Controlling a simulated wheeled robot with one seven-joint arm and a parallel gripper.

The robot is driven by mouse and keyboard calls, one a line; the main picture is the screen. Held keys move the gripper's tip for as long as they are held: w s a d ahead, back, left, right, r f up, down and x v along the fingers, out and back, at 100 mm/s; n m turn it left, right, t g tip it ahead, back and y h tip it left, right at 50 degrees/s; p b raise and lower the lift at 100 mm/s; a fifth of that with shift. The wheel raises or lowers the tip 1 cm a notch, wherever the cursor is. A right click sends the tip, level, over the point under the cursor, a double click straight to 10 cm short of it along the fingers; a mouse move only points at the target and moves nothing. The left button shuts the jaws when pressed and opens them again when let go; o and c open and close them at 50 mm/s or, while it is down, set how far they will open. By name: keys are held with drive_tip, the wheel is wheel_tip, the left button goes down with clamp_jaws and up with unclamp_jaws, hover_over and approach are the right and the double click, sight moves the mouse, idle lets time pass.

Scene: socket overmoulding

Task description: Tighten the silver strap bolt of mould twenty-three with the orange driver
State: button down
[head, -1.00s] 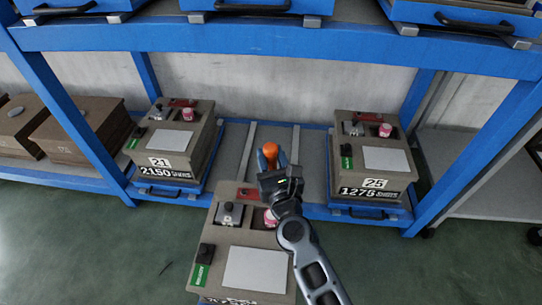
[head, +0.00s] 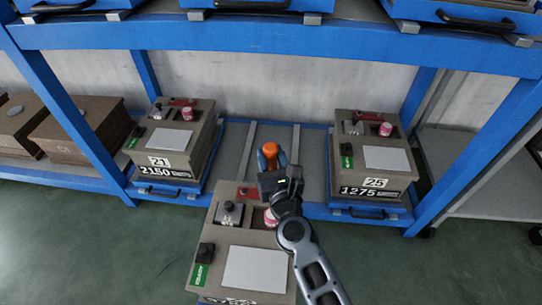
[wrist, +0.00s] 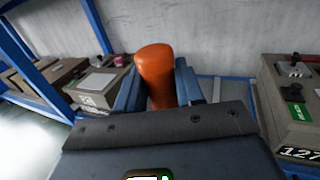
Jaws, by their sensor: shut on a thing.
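My gripper (head: 270,162) is shut on the orange driver (head: 270,149), whose rounded orange handle stands up between the two blue fingers. In the wrist view the orange driver (wrist: 155,75) fills the gap between the fingers; its tip is hidden. The mould pulled out at the front (head: 214,258), between moulds 21 and 25, has its number cut off or unreadable. My gripper is over the back right of this mould. On the mould are a silver block with a dark knob (head: 229,213), a partly hidden pink part (head: 270,218) and a red piece (head: 249,193). I cannot make out the strap bolt.
Mould 21 (head: 174,141) stands at the left of the blue rack and mould 25 (head: 368,157) at the right. The rack bay between them is empty, with rails (head: 248,150). A blue shelf beam (head: 300,37) crosses above. Brown blocks (head: 72,132) sit at far left.

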sight(273, 152)
drive_tip(key=shift+f+b, duration=1.05)
drive_tip(key=shift+f, duration=0.15)
idle(1.8)
drive_tip(key=shift+r, duration=0.1)
drive_tip(key=shift+r+p, duration=2.5)
drive_tip(key=shift+r, duration=0.2)
